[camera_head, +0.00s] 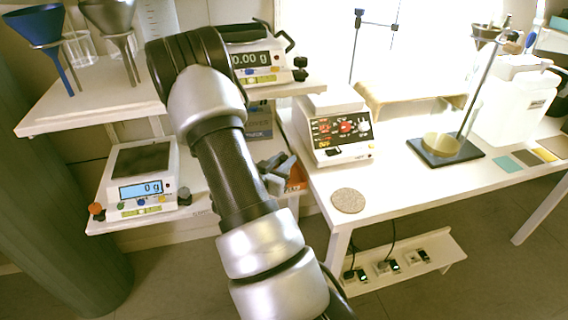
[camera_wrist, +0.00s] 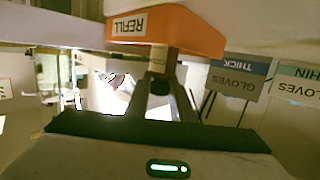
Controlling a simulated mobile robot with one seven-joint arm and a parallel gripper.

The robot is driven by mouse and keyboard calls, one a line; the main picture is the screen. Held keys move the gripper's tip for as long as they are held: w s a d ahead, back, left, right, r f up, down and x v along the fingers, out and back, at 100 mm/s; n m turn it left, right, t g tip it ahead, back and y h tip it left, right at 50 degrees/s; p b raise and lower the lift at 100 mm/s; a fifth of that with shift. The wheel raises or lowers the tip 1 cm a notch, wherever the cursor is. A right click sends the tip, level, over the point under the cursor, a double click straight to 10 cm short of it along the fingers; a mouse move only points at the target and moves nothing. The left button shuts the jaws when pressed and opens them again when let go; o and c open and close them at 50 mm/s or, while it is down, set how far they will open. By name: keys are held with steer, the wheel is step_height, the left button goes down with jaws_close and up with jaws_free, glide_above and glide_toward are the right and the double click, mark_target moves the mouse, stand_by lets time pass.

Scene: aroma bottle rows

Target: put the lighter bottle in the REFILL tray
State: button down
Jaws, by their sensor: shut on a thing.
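My gripper (camera_wrist: 160,88) is shut on a small brown bottle (camera_wrist: 162,66) with a pale label. In the wrist view, which looks upside down, the bottle overlaps the edge of the orange REFILL tray (camera_wrist: 195,34). I cannot tell whether it is inside the tray or just in front of it. In the head view my gripper (camera_head: 278,180) is beside the orange tray (camera_head: 297,178), which is mostly hidden by the fingers and arm. The held bottle is not clear there. No second bottle can be made out.
A balance (camera_head: 140,178) reading 0 g stands on the lower left shelf, its pan empty. Another balance (camera_head: 258,65) reads 0.00 g above. Glove boxes (camera_wrist: 238,78) are near the tray. A hotplate device (camera_head: 335,128) and a cork disc (camera_head: 348,201) are on the right table.

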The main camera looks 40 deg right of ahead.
steer(key=shift+f, duration=0.2)
steer(key=c, duration=1.5)
jaws_free()
steer(key=shift+c, duration=0.2)
